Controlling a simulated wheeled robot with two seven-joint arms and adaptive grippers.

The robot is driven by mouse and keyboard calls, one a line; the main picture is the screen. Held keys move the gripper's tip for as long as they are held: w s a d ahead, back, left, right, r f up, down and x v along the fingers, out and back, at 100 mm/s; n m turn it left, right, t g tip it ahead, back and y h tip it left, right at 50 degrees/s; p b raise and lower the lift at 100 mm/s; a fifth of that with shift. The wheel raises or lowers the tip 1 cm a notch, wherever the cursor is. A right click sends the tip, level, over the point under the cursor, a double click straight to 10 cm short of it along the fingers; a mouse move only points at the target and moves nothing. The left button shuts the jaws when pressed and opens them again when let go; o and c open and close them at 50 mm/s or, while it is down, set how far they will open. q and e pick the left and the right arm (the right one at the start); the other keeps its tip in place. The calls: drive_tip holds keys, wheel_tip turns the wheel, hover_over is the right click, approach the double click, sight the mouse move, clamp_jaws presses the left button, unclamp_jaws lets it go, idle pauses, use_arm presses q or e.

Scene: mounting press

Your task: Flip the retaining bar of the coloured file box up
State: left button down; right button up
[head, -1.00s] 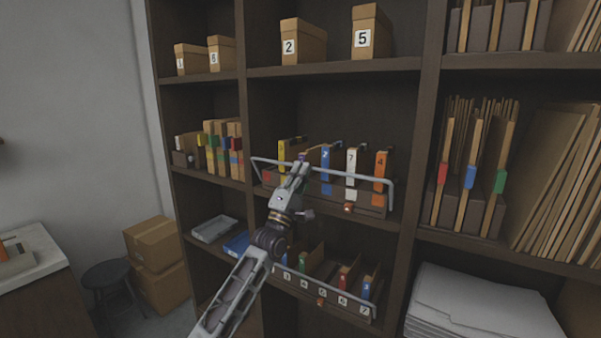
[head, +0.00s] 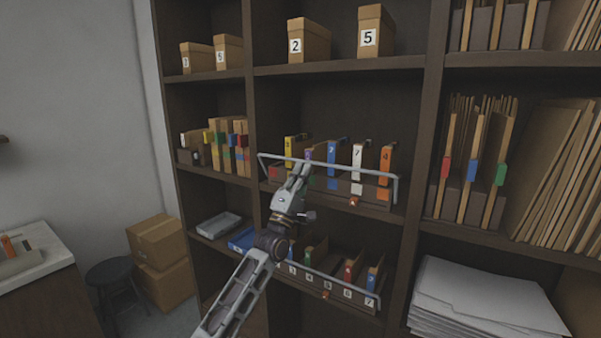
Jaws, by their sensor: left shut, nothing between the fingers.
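The coloured file box (head: 375,193) stands on the middle shelf, with yellow, purple, blue, white and orange upright files. Its grey retaining bar (head: 345,171) runs across in front of the files at about mid-height, with bent ends at left and right. A small red-orange piece (head: 353,201) sits on the box front. My left gripper (head: 303,168) is shut and empty, its fingertips at the left half of the bar, overlapping it in view. I cannot tell whether they touch it. The hand hides part of the box front. My right gripper is not in view.
A second file box (head: 325,286) with its own low bar is on the shelf below, behind my left arm. A blue tray (head: 242,240) lies left of it. Dark shelf uprights (head: 424,150) stand either side. Boxes 2 (head: 308,42) and 5 (head: 374,33) are above.

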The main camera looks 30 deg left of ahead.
use_arm(q)
drive_tip(key=s+f+b, duration=0.2)
drive_tip(key=s, duration=0.8)
drive_tip(key=shift+s+a, duration=0.15)
drive_tip(key=shift+a, duration=0.3)
idle(0.3)
idle(0.4)
